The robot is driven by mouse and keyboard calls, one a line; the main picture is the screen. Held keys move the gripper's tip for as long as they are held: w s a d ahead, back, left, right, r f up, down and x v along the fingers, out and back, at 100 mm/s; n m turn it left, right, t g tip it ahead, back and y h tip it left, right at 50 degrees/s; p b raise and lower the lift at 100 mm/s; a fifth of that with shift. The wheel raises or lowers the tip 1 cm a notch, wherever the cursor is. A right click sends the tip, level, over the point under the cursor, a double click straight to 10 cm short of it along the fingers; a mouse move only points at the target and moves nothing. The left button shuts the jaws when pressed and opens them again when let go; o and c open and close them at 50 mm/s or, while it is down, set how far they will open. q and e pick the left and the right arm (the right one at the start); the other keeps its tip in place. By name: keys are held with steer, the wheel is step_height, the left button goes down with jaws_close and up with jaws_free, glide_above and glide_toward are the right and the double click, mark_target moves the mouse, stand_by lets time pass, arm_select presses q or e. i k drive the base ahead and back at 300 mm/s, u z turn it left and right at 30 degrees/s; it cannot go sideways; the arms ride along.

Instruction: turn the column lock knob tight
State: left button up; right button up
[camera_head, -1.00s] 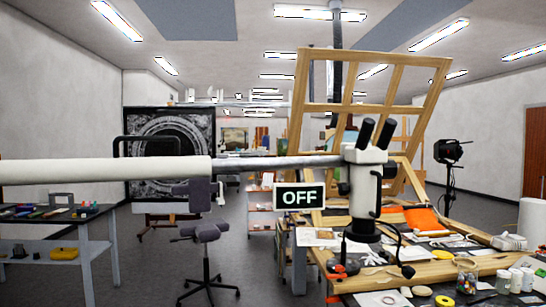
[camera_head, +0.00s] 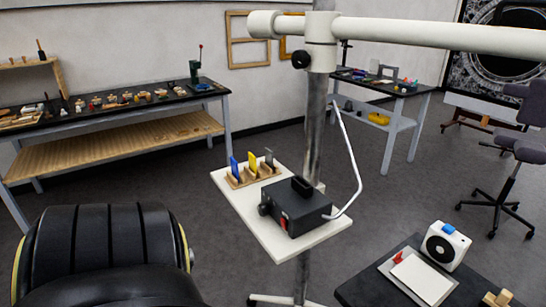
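A black round knob (camera_head: 301,59) sits on the left side of a white collar (camera_head: 321,42). The collar joins the top of an upright metal column (camera_head: 314,130) to a long white horizontal boom (camera_head: 430,33). Whether the knob is tight or loose cannot be told. Neither of my grippers is in view, and nothing touches the knob.
A white shelf (camera_head: 234,201) on the column carries a black control box (camera_head: 297,207) with a cable and a small wooden rack (camera_head: 256,172). A dark table (camera_head: 360,291) is at the lower right. A long workbench (camera_head: 100,117) stands at the back left.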

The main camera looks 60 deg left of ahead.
mark_target(300, 59)
steer(key=u, duration=1.65)
